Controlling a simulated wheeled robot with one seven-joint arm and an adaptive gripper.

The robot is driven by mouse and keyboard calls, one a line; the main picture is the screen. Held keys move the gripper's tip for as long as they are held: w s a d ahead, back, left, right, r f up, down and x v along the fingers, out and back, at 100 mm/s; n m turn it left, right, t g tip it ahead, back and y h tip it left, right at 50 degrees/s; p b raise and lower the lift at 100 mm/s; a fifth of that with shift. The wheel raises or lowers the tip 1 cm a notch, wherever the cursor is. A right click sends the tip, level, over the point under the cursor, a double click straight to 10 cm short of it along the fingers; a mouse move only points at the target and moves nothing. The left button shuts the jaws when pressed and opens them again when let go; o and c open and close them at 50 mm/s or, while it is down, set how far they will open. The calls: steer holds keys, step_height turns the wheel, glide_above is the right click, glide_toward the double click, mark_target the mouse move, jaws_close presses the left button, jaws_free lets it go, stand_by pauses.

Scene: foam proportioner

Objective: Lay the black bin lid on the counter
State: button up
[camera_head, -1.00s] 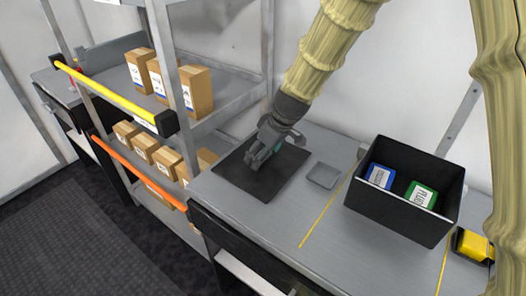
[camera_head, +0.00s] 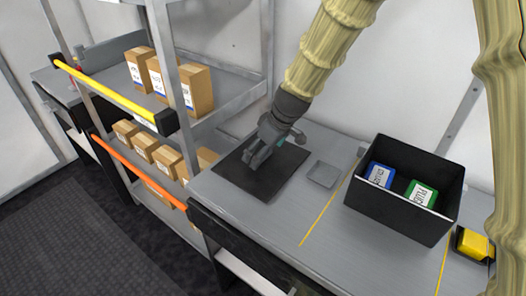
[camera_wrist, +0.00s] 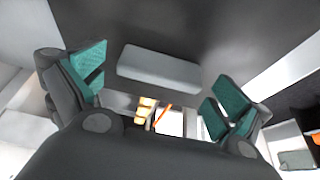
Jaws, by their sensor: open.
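The black bin lid (camera_head: 281,180) is a flat dark square lying on the grey counter (camera_head: 242,208), left of the bin. My gripper (camera_head: 258,154) is right over the lid, pointing down at it, and hides part of it. In the wrist view the lid (camera_wrist: 230,35) fills the upper picture as a dark surface with a pale grey bar-shaped handle (camera_wrist: 158,68). The teal-padded fingers of my gripper (camera_wrist: 158,88) stand apart on either side of the handle, with gaps visible. I cannot tell whether they touch the lid.
The open black bin (camera_head: 398,213) stands to the right, holding a blue box (camera_head: 380,175) and a green box (camera_head: 420,193). A small grey tray (camera_head: 322,174) sits between lid and bin. A shelf rack (camera_head: 230,98) with several cartons adjoins the counter's left side. A yellow item (camera_head: 472,244) is far right.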

steer(key=v, duration=1.1)
steer(key=shift+r, duration=0.4)
